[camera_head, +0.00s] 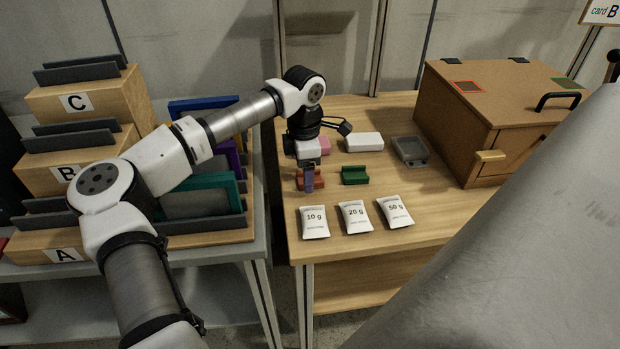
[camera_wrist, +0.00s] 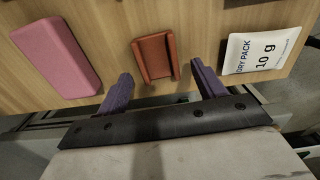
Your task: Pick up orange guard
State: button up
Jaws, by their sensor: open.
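The orange guard (camera_head: 317,184) is a small reddish-orange U-shaped channel lying on the wooden table, open side up. In the head view my gripper partly hides it. In the wrist view the guard (camera_wrist: 153,58) lies ahead of and between my fingertips. My gripper (camera_head: 308,178) points down over the guard. In the wrist view my gripper (camera_wrist: 162,72) is open, its two purple fingers apart with nothing between them. I cannot tell the exact height between fingertips and guard.
A pink block (camera_wrist: 58,55) lies on one side of the guard and a 10 g packet (camera_wrist: 260,50) on the other. A green guard (camera_head: 355,176), white block (camera_head: 363,142), grey tray (camera_head: 410,151), more packets (camera_head: 355,217) and a wooden box (camera_head: 455,125) share the table (camera_head: 430,222).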

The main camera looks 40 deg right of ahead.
jog(key=shift+f, duration=0.55)
jog(key=c, duration=1.1)
jog(key=shift+o, duration=0.2)
jog(key=shift+r, duration=0.1)
